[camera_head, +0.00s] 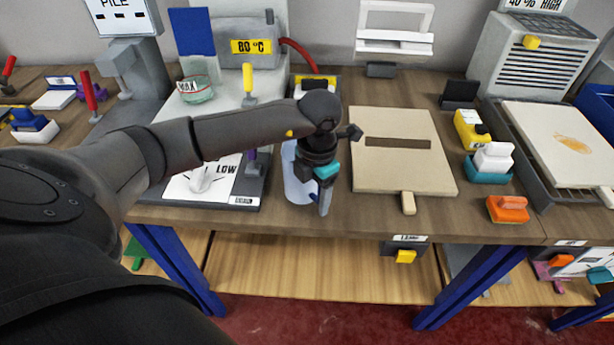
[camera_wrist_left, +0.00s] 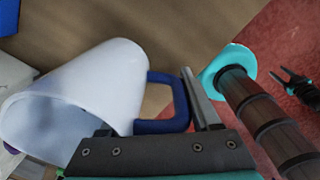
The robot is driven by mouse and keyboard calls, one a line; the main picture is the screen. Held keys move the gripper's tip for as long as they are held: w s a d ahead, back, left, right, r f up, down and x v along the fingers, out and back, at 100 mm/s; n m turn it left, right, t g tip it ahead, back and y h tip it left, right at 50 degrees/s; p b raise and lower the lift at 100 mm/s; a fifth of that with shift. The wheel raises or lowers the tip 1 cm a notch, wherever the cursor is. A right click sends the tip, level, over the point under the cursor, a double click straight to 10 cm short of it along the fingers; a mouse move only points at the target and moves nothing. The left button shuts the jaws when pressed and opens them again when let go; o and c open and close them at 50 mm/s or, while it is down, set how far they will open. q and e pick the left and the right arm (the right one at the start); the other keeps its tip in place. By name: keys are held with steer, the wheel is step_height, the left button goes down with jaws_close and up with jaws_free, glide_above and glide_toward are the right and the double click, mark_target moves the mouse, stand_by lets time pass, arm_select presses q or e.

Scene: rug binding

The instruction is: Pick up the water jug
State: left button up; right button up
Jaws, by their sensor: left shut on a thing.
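The water jug (camera_head: 297,188) is a pale, translucent vessel standing near the table's front edge in the head view, partly hidden behind my left gripper. In the left wrist view, the jug (camera_wrist_left: 85,92) appears large on the left, with its blue handle (camera_wrist_left: 168,126) toward the gripper. My left gripper (camera_head: 324,197) is at the jug's handle side and is shut on the handle. One finger shows beside the handle in the left wrist view; the other is largely hidden. A small dark forked shape at that view's right edge may be my right gripper; its jaws are unclear.
A beige board (camera_head: 400,172) lies right of the jug. A pale plate marked LOW (camera_head: 225,188) lies left. An orange block (camera_head: 508,209) and a teal-and-white block (camera_head: 489,163) stand farther right.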

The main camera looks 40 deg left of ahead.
arm_select(q)
jaws_close()
steer(key=shift+r, duration=0.1)
stand_by(0.4)
step_height(320, 180, up, 20)
steer(key=p, duration=0.2)
steer(key=shift+p, duration=0.35)
stand_by(0.7)
stand_by(2.8)
